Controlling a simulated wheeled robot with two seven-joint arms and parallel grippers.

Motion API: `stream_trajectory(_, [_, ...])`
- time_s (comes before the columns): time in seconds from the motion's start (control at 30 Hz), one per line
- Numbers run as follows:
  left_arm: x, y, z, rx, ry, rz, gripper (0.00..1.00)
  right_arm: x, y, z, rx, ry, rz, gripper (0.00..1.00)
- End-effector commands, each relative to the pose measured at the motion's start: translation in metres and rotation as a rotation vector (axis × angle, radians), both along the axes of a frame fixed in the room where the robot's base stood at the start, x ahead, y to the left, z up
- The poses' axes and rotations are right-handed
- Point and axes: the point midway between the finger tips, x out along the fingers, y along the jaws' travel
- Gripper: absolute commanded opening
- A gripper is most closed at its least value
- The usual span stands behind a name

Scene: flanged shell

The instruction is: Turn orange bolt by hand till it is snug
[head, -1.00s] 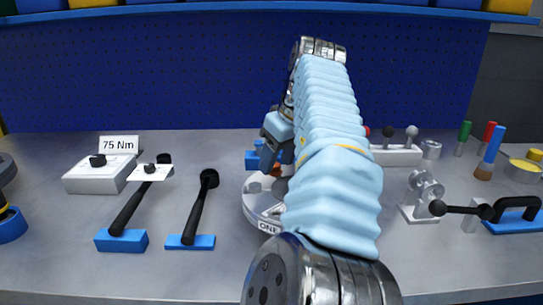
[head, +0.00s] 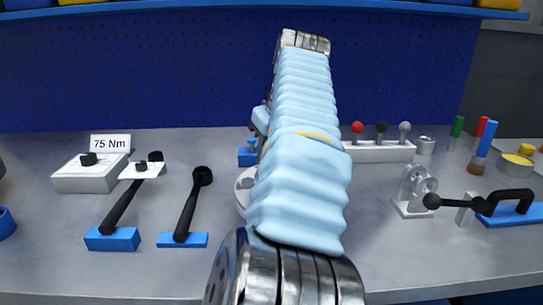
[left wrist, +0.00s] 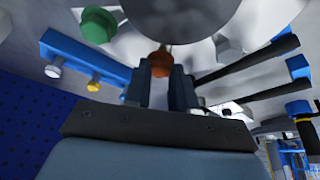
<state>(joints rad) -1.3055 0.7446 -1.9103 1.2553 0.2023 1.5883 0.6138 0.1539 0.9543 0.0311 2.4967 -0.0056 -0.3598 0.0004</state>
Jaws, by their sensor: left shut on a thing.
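The orange bolt (left wrist: 160,62) shows in the left wrist view, its head between the two blue fingers of my left gripper (left wrist: 160,80). The fingers are shut on it. In the head view my left arm covers the gripper, the bolt and most of the shell; only the shell's pale left edge (head: 241,190) shows. How far the bolt is seated cannot be seen. My right gripper is in neither view.
Left of the shell stand two black-handled wrenches on blue holders (head: 112,239) (head: 182,240) and a white box (head: 85,175) by a "75 Nm" sign. Right are a lever block (head: 380,152), a grey bracket (head: 413,195) and a blue-based black handle (head: 515,205). A green bolt (left wrist: 98,25) is near the gripper.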

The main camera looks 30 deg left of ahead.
Motion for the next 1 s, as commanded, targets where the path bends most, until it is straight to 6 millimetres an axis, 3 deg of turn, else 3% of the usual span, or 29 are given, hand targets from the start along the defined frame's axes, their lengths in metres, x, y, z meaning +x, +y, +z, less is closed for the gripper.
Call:
stream_trajectory(0.6, [-0.005, 0.006, -0.002, -0.001, -0.01, -0.575, 0.0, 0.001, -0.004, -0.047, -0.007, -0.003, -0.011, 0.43])
stream_trajectory(1.0, [-0.006, 0.01, 0.001, 0.002, -0.012, -0.9, 0.0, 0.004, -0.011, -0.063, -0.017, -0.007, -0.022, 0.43])
